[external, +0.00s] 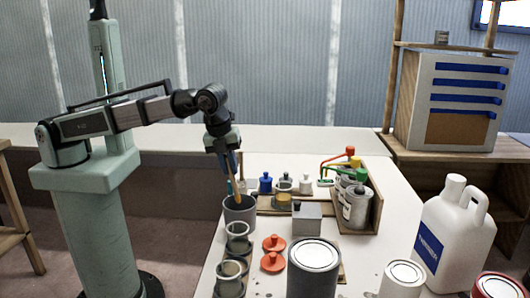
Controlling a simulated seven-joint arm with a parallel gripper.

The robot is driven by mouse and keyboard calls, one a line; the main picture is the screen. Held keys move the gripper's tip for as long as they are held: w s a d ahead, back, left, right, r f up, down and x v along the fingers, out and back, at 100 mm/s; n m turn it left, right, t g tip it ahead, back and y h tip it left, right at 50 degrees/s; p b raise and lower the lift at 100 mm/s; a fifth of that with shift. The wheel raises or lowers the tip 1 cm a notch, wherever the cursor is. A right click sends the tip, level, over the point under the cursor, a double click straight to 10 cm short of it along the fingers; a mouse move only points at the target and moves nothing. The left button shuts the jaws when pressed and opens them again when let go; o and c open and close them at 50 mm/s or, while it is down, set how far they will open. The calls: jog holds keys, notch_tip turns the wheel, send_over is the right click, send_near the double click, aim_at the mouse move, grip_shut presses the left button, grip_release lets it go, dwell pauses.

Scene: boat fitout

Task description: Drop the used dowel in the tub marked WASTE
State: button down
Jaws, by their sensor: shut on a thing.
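My gripper (227,158) points down above the left part of the white bench, shut on a tan wooden dowel (233,185). The dowel hangs steeply, slightly tilted. Its lower end shows at the mouth of a round grey tub (240,217). I cannot tell whether the tip is inside the tub or just above its rim. No WASTE marking is readable on the tub from this side. Two smaller grey open containers stand in front of it, one at the middle (238,244) and one nearer (230,276).
Two red lids (272,254), a grey box (293,217) and a large paint tin (314,268) stand right of the tub. Small bottles (265,182) stand behind. A rack of canisters (357,204) and a white jug (455,232) are further right.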

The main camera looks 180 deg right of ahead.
jog(key=shift+s+a+f, duration=0.1)
jog(key=shift+a+f, duration=0.05)
jog(key=shift+f, duration=0.6)
jog(key=shift+s+a+f, duration=0.1)
jog(key=shift+a+f, duration=0.05)
jog(key=shift+f, duration=0.55)
jog(key=c, duration=1)
grip_release()
jog(key=shift+c, duration=0.2)
notch_tip(320, 180, up, 14)
jog(key=w+d, duration=0.1)
jog(key=d, duration=0.1)
jog(key=shift+w+d+f, duration=0.2)
jog(key=shift+f, duration=0.05)
